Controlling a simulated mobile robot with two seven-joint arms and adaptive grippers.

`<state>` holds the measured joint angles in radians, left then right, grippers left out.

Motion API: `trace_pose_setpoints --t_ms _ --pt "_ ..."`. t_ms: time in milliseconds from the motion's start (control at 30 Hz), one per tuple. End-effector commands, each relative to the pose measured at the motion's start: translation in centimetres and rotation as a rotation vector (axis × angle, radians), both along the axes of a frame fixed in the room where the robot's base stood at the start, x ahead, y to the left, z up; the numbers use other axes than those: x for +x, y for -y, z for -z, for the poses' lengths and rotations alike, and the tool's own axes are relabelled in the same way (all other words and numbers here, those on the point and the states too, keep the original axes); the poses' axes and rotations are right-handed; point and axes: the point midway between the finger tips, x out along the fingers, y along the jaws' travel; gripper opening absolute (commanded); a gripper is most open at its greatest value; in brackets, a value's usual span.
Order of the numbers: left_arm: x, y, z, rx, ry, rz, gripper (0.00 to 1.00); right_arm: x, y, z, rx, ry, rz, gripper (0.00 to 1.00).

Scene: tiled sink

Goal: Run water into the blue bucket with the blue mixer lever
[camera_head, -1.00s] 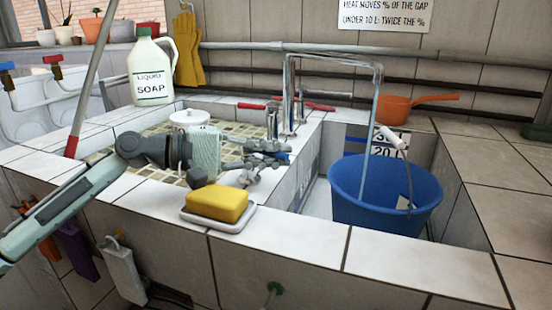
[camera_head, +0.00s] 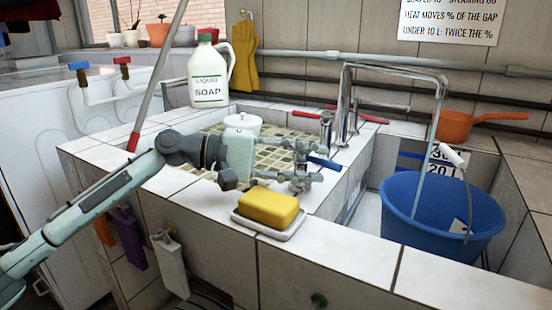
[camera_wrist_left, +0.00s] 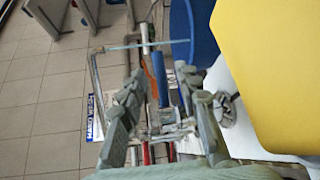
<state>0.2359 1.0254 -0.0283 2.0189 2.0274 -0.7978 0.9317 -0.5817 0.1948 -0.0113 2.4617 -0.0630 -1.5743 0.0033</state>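The blue mixer lever (camera_head: 325,163) sticks out just beyond the fingertips of my left gripper (camera_head: 312,162), on the sink's tiled divider. The fingers are apart. In the left wrist view the blue lever (camera_wrist_left: 162,85) shows between the spread fingers of the gripper (camera_wrist_left: 163,98), with no clear contact. A thin bluish stream of water (camera_head: 427,150) falls from the chrome spout (camera_head: 395,70) into the blue bucket (camera_head: 400,205) in the right basin. The water level inside is hard to tell. My right gripper is not in view.
A yellow sponge (camera_head: 268,207) on a white dish (camera_head: 245,222) sits on the front rim, close below the gripper. Red levers (camera_head: 372,119) stand behind. An orange pan (camera_head: 455,126) is back right.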

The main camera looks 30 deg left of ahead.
Motion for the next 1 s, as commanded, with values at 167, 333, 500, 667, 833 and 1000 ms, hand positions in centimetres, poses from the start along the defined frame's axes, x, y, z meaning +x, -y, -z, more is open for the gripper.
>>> trace_pose_setpoints --t_ms 167,333,500,667,833,1000 --pt "-1.9 -3.1 -0.3 -0.001 -0.005 -0.001 0.33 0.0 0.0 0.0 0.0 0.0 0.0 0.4" --pt "-3.4 -5.4 -0.8 -0.001 -0.002 -0.001 0.33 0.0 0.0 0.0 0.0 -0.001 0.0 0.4" --pt "-4.2 -6.8 -1.1 -0.001 -0.002 0.001 0.33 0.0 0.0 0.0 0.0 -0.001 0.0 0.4" --pt "-4.5 -7.2 -1.2 -0.001 -0.001 0.002 0.33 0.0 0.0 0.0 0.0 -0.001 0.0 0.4" --pt "-4.5 -7.2 -1.2 0.0 0.0 0.002 0.33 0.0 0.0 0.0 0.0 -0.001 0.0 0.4" --pt "-4.5 -7.1 -1.2 0.0 0.0 0.002 0.33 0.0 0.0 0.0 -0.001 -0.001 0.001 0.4"
